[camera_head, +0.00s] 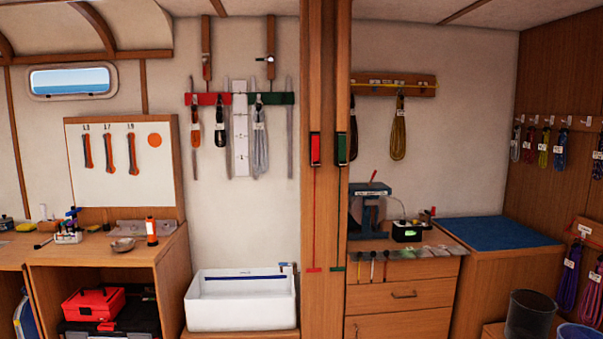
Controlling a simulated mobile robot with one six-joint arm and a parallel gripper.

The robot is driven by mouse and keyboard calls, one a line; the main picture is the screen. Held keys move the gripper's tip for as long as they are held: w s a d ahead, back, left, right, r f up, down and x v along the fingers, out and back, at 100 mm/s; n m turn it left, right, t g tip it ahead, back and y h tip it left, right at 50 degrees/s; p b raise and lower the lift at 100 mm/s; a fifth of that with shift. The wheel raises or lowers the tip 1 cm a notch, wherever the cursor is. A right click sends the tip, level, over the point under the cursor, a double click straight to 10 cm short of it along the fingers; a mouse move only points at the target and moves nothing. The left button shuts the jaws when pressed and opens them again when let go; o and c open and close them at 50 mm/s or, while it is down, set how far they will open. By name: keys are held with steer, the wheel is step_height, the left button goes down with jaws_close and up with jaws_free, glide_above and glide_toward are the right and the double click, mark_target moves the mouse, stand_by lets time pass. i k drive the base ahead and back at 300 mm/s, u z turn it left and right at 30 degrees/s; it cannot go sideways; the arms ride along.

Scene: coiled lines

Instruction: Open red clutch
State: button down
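A red clutch (315,149) with dark edges is fixed upright on the wooden post in the middle of the view. A thin red line (314,215) runs straight down from it to a small red bar (313,270) low on the post. A matching green clutch (341,149) sits just to its right, with a green line below it. The red clutch is small in this view, so I cannot tell whether its lever is up or down. My gripper is not in view.
A wall rack with red (208,99) and green (271,98) halves holds coiled lines left of the post. A white sink (240,305) stands below it. A workbench with drawers (400,295) and a blue-topped counter (492,233) lie to the right.

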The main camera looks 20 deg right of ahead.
mark_target(315, 138)
steer(key=u, duration=0.7)
steer(key=i, duration=1.5)
steer(key=u, duration=0.1)
